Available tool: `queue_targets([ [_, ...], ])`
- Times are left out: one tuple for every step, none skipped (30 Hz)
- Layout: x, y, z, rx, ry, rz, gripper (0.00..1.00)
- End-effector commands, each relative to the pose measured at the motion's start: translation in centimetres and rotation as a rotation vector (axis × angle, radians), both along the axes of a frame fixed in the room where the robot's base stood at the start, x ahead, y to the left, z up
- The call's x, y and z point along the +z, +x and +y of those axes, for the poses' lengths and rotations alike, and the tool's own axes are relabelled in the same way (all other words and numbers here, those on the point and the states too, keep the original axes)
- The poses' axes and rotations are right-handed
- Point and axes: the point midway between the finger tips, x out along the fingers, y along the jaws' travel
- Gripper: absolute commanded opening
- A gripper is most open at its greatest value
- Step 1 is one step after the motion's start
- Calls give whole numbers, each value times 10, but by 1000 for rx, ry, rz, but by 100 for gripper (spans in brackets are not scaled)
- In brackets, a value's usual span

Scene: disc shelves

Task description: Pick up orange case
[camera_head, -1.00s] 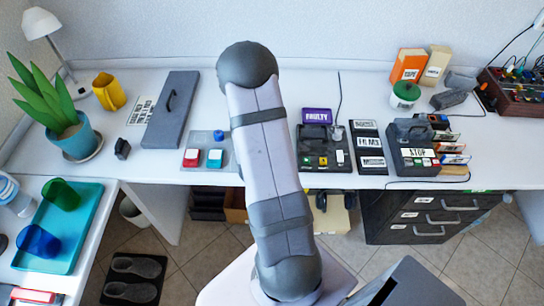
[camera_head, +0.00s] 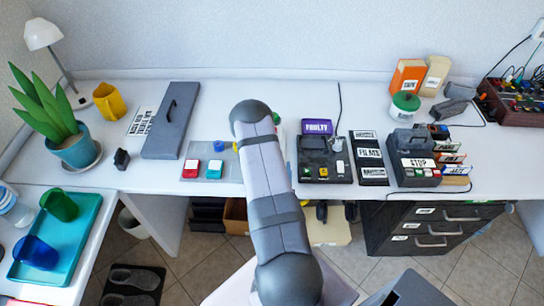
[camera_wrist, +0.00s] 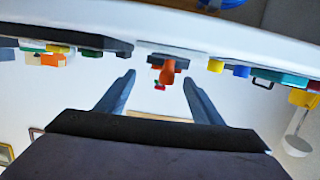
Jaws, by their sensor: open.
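An upright orange box (camera_head: 407,76) with a white label stands at the back right of the desk in the head view. Small colored cases stand in a rack (camera_head: 457,181) beside the grey machine marked STOP; some have orange parts, and I cannot tell which is the orange case. In the wrist view, which appears upside down, an orange patch (camera_wrist: 52,60) shows among colored items at the left. My gripper (camera_wrist: 158,78) is open and empty, with its two fingers apart. In the head view my arm hides it.
The grey STOP machine (camera_head: 412,158), the black FILMS box (camera_head: 368,158) and the dark FAULTY device (camera_head: 322,160) stand along the front right. A green-lidded jar (camera_head: 404,105) is behind them. The back middle of the desk is clear.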

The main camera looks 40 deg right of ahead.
Motion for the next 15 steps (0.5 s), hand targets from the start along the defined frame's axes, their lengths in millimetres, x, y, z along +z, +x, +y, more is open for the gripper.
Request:
queue_targets([
  [-4, 0, 5, 14, 16, -1, 61],
  [-5, 1, 7, 19, 23, -2, 61],
  [-6, 1, 9, 24, 30, -3, 61],
  [-7, 1, 10, 26, 32, -2, 61],
  [-7, 1, 10, 26, 33, -3, 61],
  [-7, 1, 10, 26, 34, -4, 61],
  [-7, 2, 9, 25, 34, -4, 61],
  [-7, 3, 8, 25, 34, -4, 61],
  [-7, 4, 6, 24, 33, -5, 61],
  [-7, 6, 5, 23, 33, -6, 61],
  [-8, 7, 3, 22, 32, -6, 61],
  [-9, 10, 0, 21, 32, -6, 61],
  [-9, 12, -2, 21, 32, -6, 61],
  [-10, 14, -4, 22, 31, -7, 61],
  [-11, 17, -8, 22, 32, -6, 61],
])
